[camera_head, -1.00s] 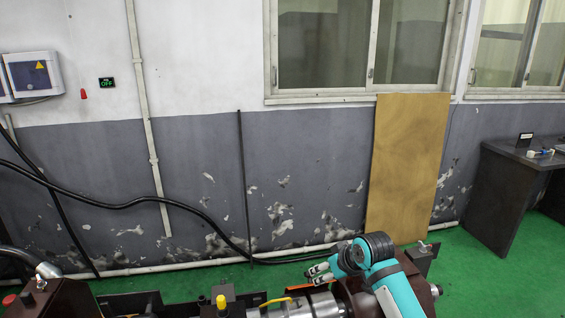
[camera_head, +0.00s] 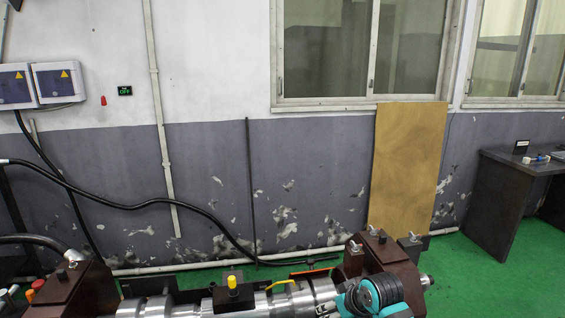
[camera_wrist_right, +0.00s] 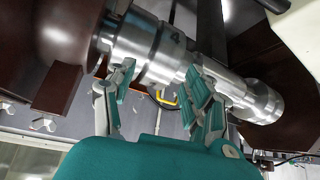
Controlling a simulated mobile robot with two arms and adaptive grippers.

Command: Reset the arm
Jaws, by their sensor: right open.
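My right arm, teal with a black ringed joint, shows at the bottom edge of the head view, in front of the fixture's right end. In the right wrist view my right gripper (camera_wrist_right: 160,88) is open, its two fingers apart with nothing held between them. The silver cylinder (camera_wrist_right: 147,52) lies just beyond the fingertips; I cannot tell whether they touch it. The cylinder also shows in the head view (camera_head: 262,303), lying across the brown fixture blocks (camera_head: 372,252). My left gripper is in neither view.
A yellow-capped knob (camera_head: 232,282) stands on the fixture. A black hose (camera_head: 130,206) runs along the wall. A dark desk (camera_head: 505,200) stands at the right, with clear green floor (camera_head: 465,265) in front.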

